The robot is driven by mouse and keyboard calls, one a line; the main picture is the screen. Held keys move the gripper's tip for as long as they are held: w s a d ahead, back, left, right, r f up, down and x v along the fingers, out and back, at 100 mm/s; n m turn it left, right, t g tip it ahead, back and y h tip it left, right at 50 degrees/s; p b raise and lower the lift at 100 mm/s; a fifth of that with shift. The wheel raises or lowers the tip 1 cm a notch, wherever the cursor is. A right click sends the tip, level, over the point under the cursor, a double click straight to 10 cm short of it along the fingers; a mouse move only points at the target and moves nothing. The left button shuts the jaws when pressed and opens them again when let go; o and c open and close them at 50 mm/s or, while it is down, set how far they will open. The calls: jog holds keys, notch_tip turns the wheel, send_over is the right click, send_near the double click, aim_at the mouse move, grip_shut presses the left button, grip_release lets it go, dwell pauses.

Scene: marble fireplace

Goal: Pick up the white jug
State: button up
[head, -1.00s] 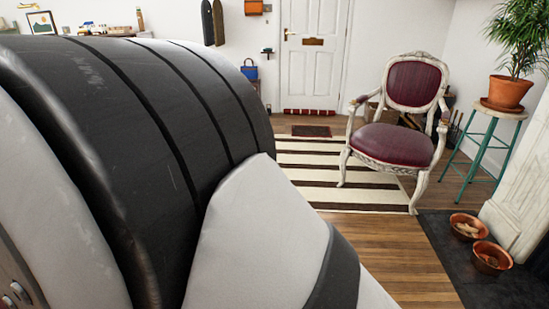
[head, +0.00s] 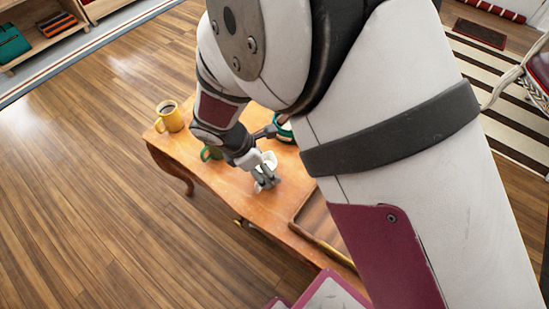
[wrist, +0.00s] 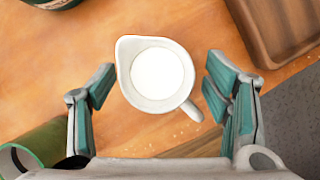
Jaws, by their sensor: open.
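The white jug (wrist: 155,76) stands upright on the wooden table in the wrist view, seen from above, with a white inside. Its spout points to the upper left and its handle to the lower right, close to the right finger. My gripper (wrist: 160,82) is open, with one teal-padded finger on each side of the jug and a gap visible on the left. In the head view my gripper (head: 264,180) is low over the table, and the jug is hard to make out beside it.
The wooden table (head: 231,183) also holds a yellow mug (head: 170,118), a green mug (head: 209,153) and a brown wooden tray (head: 325,222). In the wrist view a green cylindrical thing (wrist: 42,146) lies lower left, and the tray (wrist: 280,30) is upper right.

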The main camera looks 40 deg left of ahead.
jog(key=b+x, duration=0.1)
jog(key=x, duration=0.2)
jog(key=shift+w+a+f, duration=0.1)
jog(key=shift+w+f, duration=0.1)
jog(key=shift+f, duration=0.05)
jog(key=c, duration=1.6)
jog(key=shift+o, duration=0.2)
jog(key=shift+r, duration=0.2)
